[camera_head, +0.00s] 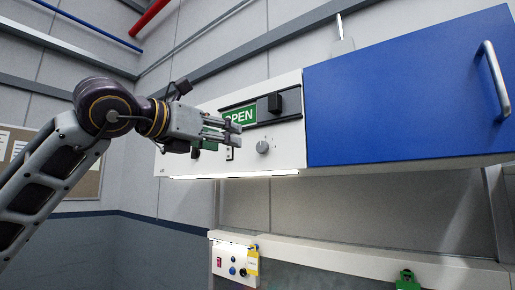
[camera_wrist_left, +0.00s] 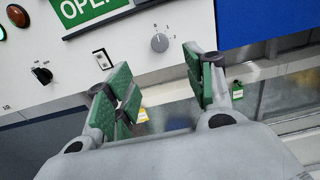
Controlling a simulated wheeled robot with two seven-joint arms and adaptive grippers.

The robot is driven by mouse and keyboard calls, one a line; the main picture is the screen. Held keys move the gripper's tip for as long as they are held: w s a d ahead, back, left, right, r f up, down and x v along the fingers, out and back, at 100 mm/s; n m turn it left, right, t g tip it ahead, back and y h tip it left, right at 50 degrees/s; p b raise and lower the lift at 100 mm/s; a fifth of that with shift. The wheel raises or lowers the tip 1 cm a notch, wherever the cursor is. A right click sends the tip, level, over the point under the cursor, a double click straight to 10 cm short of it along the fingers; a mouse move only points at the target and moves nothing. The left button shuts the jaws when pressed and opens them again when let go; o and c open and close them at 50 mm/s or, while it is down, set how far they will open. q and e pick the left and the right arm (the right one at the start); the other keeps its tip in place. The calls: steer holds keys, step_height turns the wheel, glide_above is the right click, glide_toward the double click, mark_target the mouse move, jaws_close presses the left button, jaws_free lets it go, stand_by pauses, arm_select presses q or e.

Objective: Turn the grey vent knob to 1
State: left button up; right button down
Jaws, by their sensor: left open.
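The grey vent knob (camera_head: 262,147) is a small round dial on the white panel (camera_head: 289,150), below the black slider. In the left wrist view the knob (camera_wrist_left: 160,42) has small marks around it; which mark it points to is too small to tell. My left gripper (camera_head: 236,136) is in front of the panel, to the left of the knob in the head view. Its green-padded fingers are open with nothing between them, and in the left wrist view the gripper (camera_wrist_left: 163,92) is apart from the knob, which lies beyond the fingertips. My right gripper is not in view.
A green OPEN sign (camera_head: 241,115) and a black slider handle (camera_head: 290,102) are above the knob. A black knob (camera_wrist_left: 42,75) and a small switch (camera_wrist_left: 102,58) share the panel. A blue cabinet door (camera_head: 405,90) adjoins at right. A control box (camera_head: 233,262) is below.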

mark_target(261, 147)
arm_select(q)
steer(key=shift+w, duration=0.1)
steer(key=p+x, duration=0.4)
steer(key=x, duration=0.8)
steer(key=shift+w+d, duration=0.4)
steer(key=shift+w, duration=0.1)
steer(key=shift+w+d, duration=0.1)
steer(key=shift+w, duration=0.05)
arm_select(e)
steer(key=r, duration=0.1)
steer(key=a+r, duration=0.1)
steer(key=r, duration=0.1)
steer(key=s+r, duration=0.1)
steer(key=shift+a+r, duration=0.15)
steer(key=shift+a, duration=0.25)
arm_select(q)
steer(key=shift+c, duration=0.2)
